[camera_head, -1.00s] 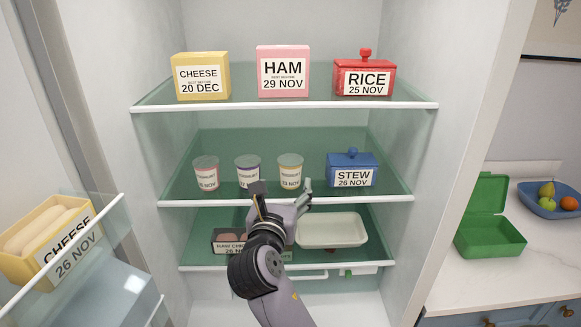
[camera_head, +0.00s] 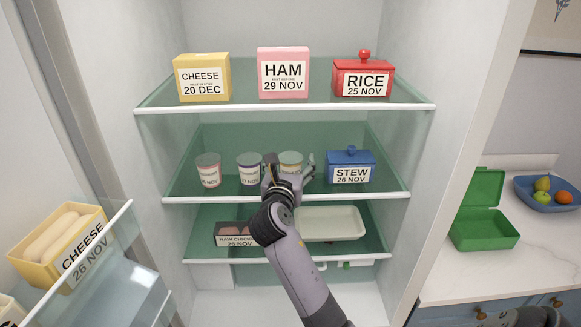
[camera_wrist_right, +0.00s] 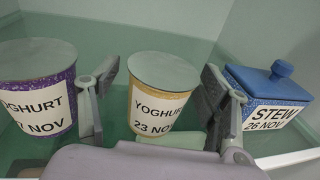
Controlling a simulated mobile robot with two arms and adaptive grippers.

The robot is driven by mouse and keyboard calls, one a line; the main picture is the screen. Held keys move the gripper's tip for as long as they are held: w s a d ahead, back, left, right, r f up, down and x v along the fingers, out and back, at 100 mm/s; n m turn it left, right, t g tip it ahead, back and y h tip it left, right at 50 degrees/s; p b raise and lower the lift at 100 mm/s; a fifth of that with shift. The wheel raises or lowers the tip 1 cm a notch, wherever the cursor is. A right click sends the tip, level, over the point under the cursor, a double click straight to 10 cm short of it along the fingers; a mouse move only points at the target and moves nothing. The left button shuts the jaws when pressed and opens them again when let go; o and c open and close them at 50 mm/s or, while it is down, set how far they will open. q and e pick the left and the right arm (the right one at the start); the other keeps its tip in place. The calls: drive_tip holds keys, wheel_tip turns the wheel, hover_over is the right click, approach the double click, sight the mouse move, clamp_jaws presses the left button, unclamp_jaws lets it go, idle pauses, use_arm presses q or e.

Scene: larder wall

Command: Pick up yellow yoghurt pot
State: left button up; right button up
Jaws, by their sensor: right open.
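The yellow yoghurt pot (camera_wrist_right: 160,95), labelled 23 NOV, stands upright on the middle fridge shelf. It shows between the two fingers of my open right gripper (camera_wrist_right: 158,100) in the right wrist view, with a gap visible on each side. In the head view my right gripper (camera_head: 290,172) is in front of the pot (camera_head: 290,159) and hides its lower part. My left gripper does not show.
A purple-labelled yoghurt pot (camera_head: 249,168) stands close on the left, with a pink one (camera_head: 208,170) beyond it. A blue stew box (camera_head: 350,167) stands on the right. The shelf above holds cheese (camera_head: 202,77), ham (camera_head: 283,72) and rice (camera_head: 364,75) containers.

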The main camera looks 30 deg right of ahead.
drive_tip(key=shift+c, duration=0.4)
drive_tip(key=c, duration=1.2)
drive_tip(key=shift+r, duration=0.1)
drive_tip(key=shift+c, duration=0.2)
